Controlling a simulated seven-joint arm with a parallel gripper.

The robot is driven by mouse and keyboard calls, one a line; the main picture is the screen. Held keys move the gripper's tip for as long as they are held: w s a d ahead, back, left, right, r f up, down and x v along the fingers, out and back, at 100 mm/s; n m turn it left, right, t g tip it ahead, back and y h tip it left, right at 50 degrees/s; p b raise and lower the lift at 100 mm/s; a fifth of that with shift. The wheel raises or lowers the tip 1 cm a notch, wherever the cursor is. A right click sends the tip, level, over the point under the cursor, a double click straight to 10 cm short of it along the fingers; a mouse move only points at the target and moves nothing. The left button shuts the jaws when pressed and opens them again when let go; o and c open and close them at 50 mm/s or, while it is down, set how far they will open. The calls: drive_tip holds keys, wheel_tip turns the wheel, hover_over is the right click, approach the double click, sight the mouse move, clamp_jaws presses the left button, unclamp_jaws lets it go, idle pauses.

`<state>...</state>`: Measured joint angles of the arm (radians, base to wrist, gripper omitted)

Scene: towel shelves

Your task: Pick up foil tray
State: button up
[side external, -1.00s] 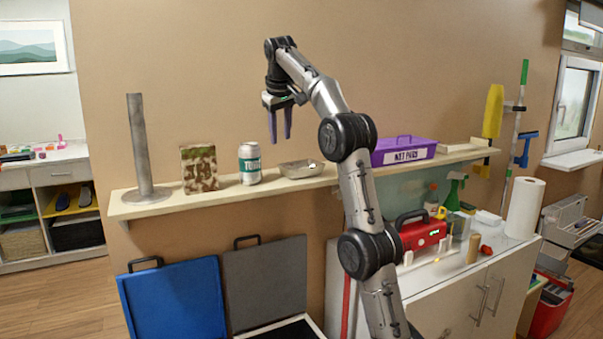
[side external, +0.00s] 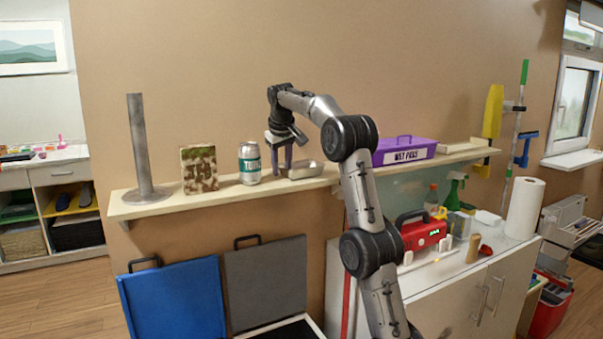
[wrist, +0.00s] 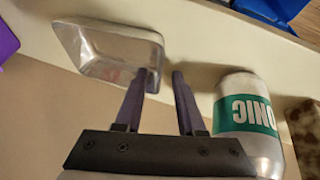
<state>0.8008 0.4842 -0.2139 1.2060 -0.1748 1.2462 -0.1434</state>
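The foil tray (side external: 306,171), shiny and shallow, sits on the wall shelf (side external: 220,194) between a can and a purple box. My gripper (side external: 281,166) is lowered at the tray's left end, fingers pointing down. In the wrist view the tray (wrist: 105,50) is at upper left. The fingers of my gripper (wrist: 164,78) are apart with a gap between them. One finger overlaps the tray's near rim in the picture, and the other is outside it, toward the can. I cannot tell whether either finger touches the rim.
A silver and green can (side external: 249,163) stands close to my gripper's left; its label also shows in the wrist view (wrist: 245,115). A camouflage-patterned box (side external: 199,170) and a metal post (side external: 140,145) stand farther left. The purple box (side external: 404,150) is to the right.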

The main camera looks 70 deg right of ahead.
clamp_jaws()
idle(0.6)
drive_tip(key=shift+r, duration=0.45)
wheel_tip(320, 180, up, 2)
drive_tip(key=shift+d, duration=0.1)
drive_tip(key=s+a+r, duration=0.9)
drive_tip(key=a+r, duration=0.1)
drive_tip(key=a, duration=0.1)
